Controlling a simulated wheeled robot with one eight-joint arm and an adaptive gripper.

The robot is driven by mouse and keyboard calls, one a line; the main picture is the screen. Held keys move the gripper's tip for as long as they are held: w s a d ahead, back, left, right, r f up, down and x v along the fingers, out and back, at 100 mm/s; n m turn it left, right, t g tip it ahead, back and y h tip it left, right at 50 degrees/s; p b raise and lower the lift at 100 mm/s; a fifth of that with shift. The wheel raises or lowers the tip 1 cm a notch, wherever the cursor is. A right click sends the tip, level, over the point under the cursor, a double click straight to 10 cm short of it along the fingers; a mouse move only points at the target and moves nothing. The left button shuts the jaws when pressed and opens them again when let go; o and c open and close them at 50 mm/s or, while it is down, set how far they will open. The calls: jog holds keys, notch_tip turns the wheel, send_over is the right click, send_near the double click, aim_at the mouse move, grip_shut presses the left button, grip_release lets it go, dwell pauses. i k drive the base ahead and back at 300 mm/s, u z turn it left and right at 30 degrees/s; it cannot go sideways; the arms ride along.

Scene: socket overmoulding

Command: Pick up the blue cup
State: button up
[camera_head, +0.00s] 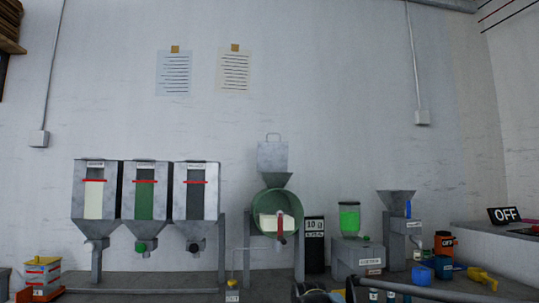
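A small bright blue cup-like piece (422,275) sits low on the bench at the right, in front of the grey machine. A darker blue blocky piece (442,267) stands right beside it. At this size I cannot tell the cup's opening or exact shape. Dark parts of my arm, perhaps with my gripper (325,293), show at the bottom edge, left of the blue piece and apart from it. No clear fingertips show, so I cannot tell whether it is open or what it holds.
Small bottles (374,294) stand along the bottom edge. A yellow piece (482,277) and an orange container (444,243) are near the blue pieces. A grey funnel machine (397,235) and a green-topped box (357,258) stand behind. Hoppers (146,190) line the left.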

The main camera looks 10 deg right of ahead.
aim_at(421, 275)
jog(key=z, duration=1.3)
